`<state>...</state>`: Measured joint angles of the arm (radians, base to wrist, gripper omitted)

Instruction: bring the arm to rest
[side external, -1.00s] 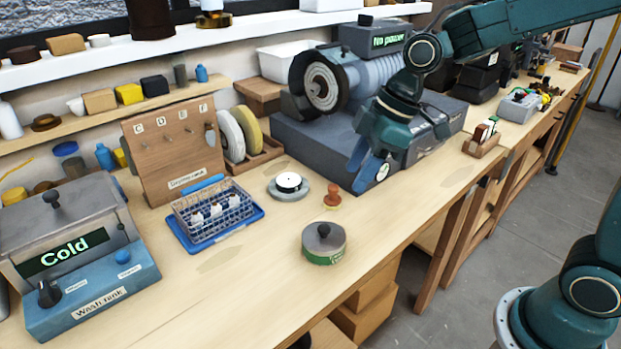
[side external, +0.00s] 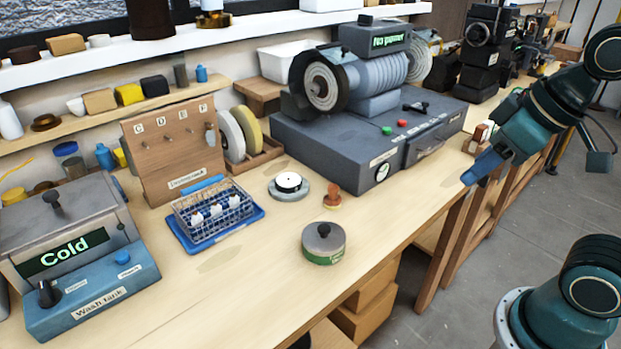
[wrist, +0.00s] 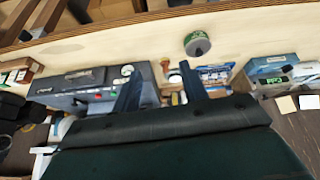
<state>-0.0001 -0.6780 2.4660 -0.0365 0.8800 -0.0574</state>
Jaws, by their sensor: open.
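My gripper (side external: 482,168) hangs just off the bench's front edge at the right in the side external view, with its blue fingers pointing down and to the left. In the wrist view its two fingers (wrist: 160,82) stand apart with nothing held between them. The workbench (side external: 250,300) shows bare wood near its front. The grinding machine (side external: 372,130) stands on the bench, left of my gripper, and its display reads "No power". It also shows in the wrist view (wrist: 85,85).
A green tin (side external: 323,243), a red-brown stamp-like piece (side external: 332,196), a white-topped disc (side external: 289,186) and a wire basket on a blue tray (side external: 212,213) stand mid-bench. The wash tank (side external: 85,262) reads "Cold". A small wooden holder (side external: 478,140) is close behind my gripper. Open floor lies right.

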